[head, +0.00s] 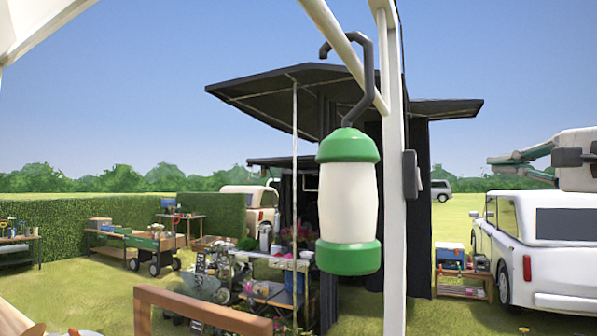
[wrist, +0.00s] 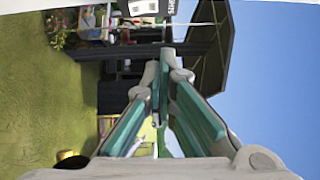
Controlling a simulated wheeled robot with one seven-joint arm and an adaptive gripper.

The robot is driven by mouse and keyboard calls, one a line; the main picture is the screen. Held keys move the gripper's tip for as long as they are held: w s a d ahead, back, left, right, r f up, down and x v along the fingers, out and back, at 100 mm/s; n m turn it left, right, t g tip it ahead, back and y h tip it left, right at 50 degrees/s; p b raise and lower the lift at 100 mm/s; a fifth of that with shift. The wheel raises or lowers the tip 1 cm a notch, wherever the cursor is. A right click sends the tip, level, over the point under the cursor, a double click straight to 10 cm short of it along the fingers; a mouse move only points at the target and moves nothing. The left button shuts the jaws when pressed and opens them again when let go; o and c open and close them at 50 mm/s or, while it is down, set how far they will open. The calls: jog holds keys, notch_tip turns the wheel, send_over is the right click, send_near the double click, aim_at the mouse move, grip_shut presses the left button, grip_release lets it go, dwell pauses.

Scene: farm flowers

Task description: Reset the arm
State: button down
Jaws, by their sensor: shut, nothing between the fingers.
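My gripper (head: 490,161) shows at the right edge of the head view, with grey links and teal pads. It points left, in front of the open sky and trees, above the white vehicle (head: 545,240). In the wrist view my gripper (wrist: 163,62) fills the middle, its two fingers drawn together toward the tips. It is shut, and I see nothing held between the fingers. The wrist view is turned on its side, with grass at left and sky at right.
A green and white lantern (head: 349,205) hangs by a dark hook from a white frame bar, close in front. A white post (head: 393,250) stands beside it. A dark canopy stall (head: 270,90), flower tables and a wheeled cart (head: 153,242) stand beyond on the grass.

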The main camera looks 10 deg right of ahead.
jog(key=shift+a, duration=0.1)
jog(key=s+a+f+n+g+y, duration=0.1)
jog(key=s+a+f+n+g, duration=0.25)
jog(key=a+f, duration=0.6)
jog(key=s+a+f+n+g+y, duration=0.15)
jog(key=a+f+n+g, duration=0.3)
jog(key=a+f, duration=0.5)
jog(key=s+a+f+n+g+h, duration=0.2)
jog(key=s+f+n+g+h, duration=0.2)
jog(key=s+f, duration=0.8)
jog(key=f+n+h, duration=0.1)
jog(key=n+h, duration=0.1)
jog(key=n, duration=0.2)
jog(key=shift+a+f, duration=0.2)
jog(key=shift+a, duration=0.2)
